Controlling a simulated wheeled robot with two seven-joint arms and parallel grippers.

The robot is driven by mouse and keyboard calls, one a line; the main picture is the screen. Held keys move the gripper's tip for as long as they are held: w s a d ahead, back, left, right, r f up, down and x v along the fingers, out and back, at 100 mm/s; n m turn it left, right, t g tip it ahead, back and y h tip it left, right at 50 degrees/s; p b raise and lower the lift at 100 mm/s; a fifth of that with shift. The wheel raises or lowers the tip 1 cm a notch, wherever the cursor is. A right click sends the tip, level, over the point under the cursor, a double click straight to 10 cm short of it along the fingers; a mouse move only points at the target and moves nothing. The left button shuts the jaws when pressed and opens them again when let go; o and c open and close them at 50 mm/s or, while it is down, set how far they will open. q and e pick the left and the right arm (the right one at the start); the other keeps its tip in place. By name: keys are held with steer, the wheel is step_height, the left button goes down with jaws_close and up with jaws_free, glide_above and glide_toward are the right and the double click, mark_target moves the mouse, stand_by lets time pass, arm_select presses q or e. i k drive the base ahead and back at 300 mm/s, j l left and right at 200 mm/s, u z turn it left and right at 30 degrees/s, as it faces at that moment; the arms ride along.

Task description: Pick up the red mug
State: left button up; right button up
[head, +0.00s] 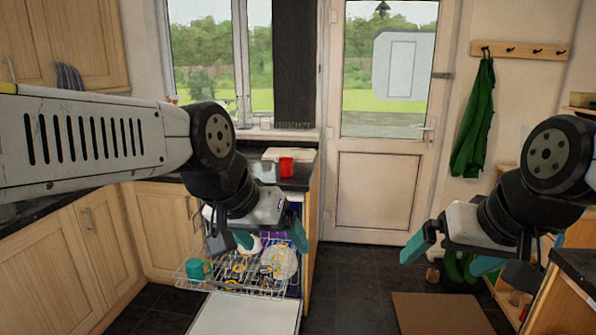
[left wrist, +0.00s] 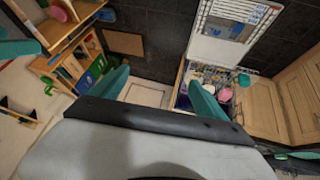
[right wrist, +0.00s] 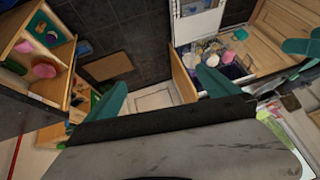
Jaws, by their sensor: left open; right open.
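The red mug (head: 286,167) stands on the dark worktop (head: 299,183) beside the window and door in the head view. It is small there, and I cannot make out its handle. My left gripper (head: 271,238) is open and empty, hanging in front of the worktop and above the dishwasher rack, lower in the picture than the mug and apart from it. My right gripper (head: 450,253) is open and empty, well to the right, in front of the door side. I cannot pick out the red mug for certain in either wrist view.
An open dishwasher has its rack (head: 235,284) pulled out, with a teal mug (head: 199,270) and several dishes. Its lowered door (head: 245,315) lies in front. A brown mat (head: 440,313) lies on the dark floor. Wooden shelves (right wrist: 40,65) show in the right wrist view.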

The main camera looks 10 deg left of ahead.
mark_target(286, 163)
steer(key=u, duration=0.6)
steer(key=i+l+u, duration=0.6)
steer(key=l+u, duration=0.3)
steer(key=i+l, duration=0.15)
steer(key=l, duration=0.25)
steer(key=i+l+u, duration=0.1)
steer(key=l, duration=0.35)
steer(key=i+l+u, duration=0.1)
steer(key=i+l, duration=0.15)
steer(key=l, duration=0.15)
steer(key=i+l, duration=0.1)
steer(key=l, duration=0.35)
steer(key=i+l+u, duration=0.1)
steer(key=l, duration=0.35)
steer(key=i+l, duration=0.15)
steer(key=l, duration=0.3)
steer(key=i+l+u, duration=0.1)
steer(key=l, duration=0.35)
